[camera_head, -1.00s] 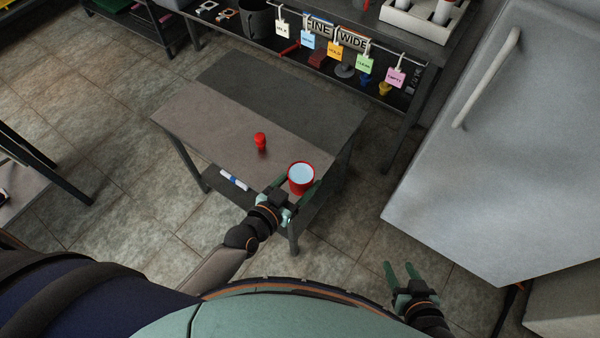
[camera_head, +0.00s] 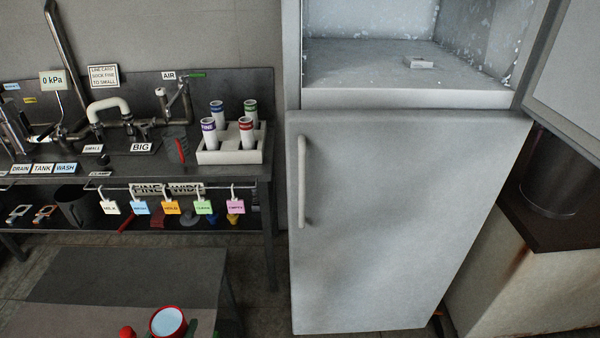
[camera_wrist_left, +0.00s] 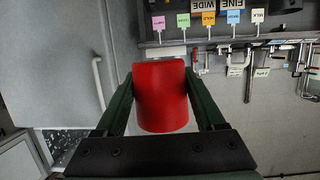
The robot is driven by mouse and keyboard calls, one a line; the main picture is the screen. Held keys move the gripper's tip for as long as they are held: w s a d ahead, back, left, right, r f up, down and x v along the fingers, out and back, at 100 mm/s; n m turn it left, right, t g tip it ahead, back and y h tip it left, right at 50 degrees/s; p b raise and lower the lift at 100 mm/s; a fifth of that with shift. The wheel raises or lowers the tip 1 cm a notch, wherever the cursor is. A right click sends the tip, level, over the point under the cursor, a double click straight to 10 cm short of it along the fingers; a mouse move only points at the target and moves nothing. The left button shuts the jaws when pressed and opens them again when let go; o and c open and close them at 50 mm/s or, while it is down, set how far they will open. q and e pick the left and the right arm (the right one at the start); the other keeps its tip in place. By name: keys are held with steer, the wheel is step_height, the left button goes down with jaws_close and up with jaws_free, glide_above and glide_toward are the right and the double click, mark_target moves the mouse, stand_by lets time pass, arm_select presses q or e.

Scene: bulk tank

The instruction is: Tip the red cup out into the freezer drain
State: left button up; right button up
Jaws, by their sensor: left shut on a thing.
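The red cup (camera_head: 168,322) shows at the bottom edge of the head view, its mouth up and pale blue inside. I cannot tell if it touches the table. My left gripper (camera_wrist_left: 160,88) is shut on the cup, one green finger on each side in the left wrist view. In the head view only a green bit of it (camera_head: 191,328) shows. The freezer (camera_head: 385,220) stands at right, its upper compartment (camera_head: 370,65) open and frosted. A small pale block (camera_head: 421,63) lies on that floor; I cannot make out a drain. My right gripper is out of view.
A small red object (camera_head: 127,332) stands beside the cup on the grey table (camera_head: 120,280). The freezer's upper door (camera_head: 565,75) hangs open at right. A bench (camera_head: 130,172) with a white tube rack (camera_head: 230,155) and hanging coloured tags stands at the back left.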

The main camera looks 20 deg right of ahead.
arm_select(q)
steer(key=s+a+r+n+y, duration=0.1)
steer(key=a+r+n+y, duration=0.1)
steer(key=a+r, duration=0.2)
steer(key=a+r+n+t+y, duration=0.1)
steer(key=a+r, duration=0.4)
steer(key=r, duration=0.5)
steer(key=shift+s+a+r+n+y, duration=0.3)
steer(key=shift+n+y, duration=0.4)
steer(key=shift+y, duration=0.5)
steer(key=shift+d, duration=0.1)
